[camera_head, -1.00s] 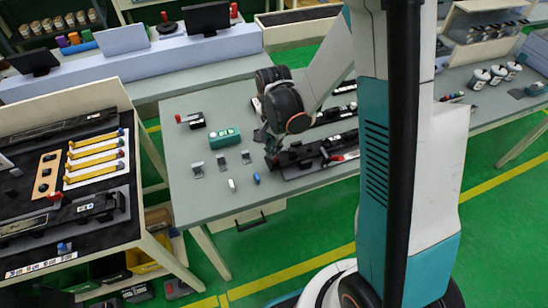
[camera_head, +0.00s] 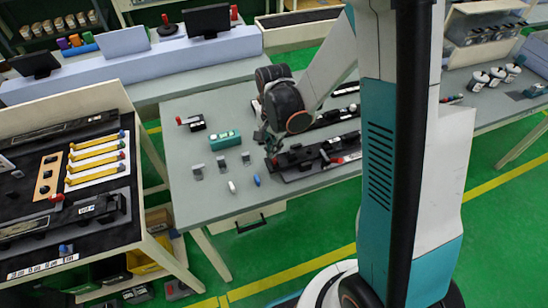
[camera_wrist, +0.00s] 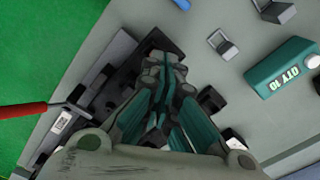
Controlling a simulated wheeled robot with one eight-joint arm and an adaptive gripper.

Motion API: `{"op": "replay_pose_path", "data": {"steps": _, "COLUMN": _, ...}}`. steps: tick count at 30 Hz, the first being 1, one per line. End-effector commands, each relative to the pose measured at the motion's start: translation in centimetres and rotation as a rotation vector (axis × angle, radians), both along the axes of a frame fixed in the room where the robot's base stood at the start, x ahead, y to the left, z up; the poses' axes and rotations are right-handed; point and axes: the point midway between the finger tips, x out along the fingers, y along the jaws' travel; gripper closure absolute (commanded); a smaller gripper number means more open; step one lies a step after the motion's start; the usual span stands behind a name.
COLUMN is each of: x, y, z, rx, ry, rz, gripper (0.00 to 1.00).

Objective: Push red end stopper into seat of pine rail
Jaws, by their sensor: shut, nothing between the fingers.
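A small red piece (camera_head: 275,161), which looks like the red end stopper, sits at the left end of the front black fixture (camera_head: 300,172) in the head view. Whether it is fully seated cannot be told. My gripper (camera_head: 266,143) is just above and behind that end, with its fingers pointing down. In the wrist view my gripper (camera_wrist: 164,62) is shut and empty over the dark fixture (camera_wrist: 115,75). I cannot make out which part is the pine rail.
A teal box (camera_head: 225,140), grey clips (camera_head: 221,161), a white piece (camera_head: 232,187) and a blue piece (camera_head: 257,181) lie to the left. A second black fixture (camera_head: 335,117) is behind.

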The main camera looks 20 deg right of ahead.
Motion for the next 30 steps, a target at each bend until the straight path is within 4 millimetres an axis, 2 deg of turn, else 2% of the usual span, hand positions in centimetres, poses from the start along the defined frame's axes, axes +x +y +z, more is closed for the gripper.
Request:
{"op": "replay_pose_path", "data": {"steps": 19, "x": 0.0, "y": 0.0, "z": 4.9, "rx": 0.000, "ry": 0.000, "rz": 0.000, "gripper": 1.00}}
{"op": "replay_pose_path", "data": {"steps": 30, "x": 0.0, "y": 0.0, "z": 5.2, "rx": 0.000, "ry": 0.000, "rz": 0.000, "gripper": 1.00}}
